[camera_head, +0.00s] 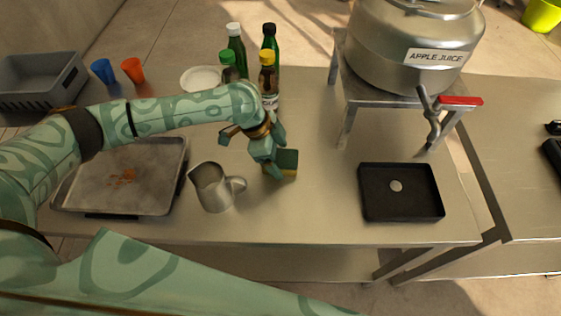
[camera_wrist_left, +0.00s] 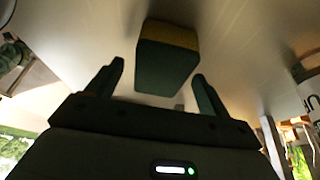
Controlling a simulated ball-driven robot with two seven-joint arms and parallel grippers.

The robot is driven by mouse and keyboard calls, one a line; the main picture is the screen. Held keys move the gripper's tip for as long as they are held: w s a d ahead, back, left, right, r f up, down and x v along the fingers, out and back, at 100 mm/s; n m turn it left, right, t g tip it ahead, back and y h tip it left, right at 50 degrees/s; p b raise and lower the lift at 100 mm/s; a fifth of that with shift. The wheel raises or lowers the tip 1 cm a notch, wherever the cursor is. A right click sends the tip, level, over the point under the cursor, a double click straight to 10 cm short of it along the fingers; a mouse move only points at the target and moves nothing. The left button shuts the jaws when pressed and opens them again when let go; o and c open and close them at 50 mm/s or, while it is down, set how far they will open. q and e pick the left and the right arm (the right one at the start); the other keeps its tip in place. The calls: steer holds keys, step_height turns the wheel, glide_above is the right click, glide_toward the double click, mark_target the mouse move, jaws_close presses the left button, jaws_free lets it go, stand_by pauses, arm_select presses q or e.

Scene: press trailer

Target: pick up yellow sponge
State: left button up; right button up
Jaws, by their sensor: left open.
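The yellow sponge (camera_head: 287,162) has a dark green side and lies on the metal table, right of the metal jug. It also shows in the left wrist view (camera_wrist_left: 167,60), with its green face toward my gripper and a yellow band at the far side. My left gripper (camera_head: 272,160) is just left of and above the sponge in the head view. In the wrist view the left gripper (camera_wrist_left: 160,85) is open, with the sponge ahead of and partly between its fingers. I cannot tell whether they touch it. My right gripper is not in view.
The metal jug (camera_head: 213,188) stands close left of the sponge. A metal tray (camera_head: 160,190) lies further left. Several bottles (camera_head: 268,75) stand behind my left gripper. A black drip tray (camera_head: 402,210) lies to the right, near the apple juice tank (camera_head: 400,40). Table between is clear.

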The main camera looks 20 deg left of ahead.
arm_select(q)
steer(key=shift+x, duration=0.9)
steer(key=shift+a+r, duration=0.1)
steer(key=shift+c, duration=0.9)
steer(key=c, duration=0.9)
steer(key=shift+o, duration=0.2)
step_height(320, 180, up, 4)
steer(key=shift+s+r+p, duration=0.1)
steer(key=shift+s+p, duration=0.05)
steer(key=shift+p, duration=0.65)
steer(key=s+d+r+p, duration=0.4)
steer(key=s+r, duration=0.4)
steer(key=s, duration=0.5)
steer(key=shift+r+p, duration=0.4)
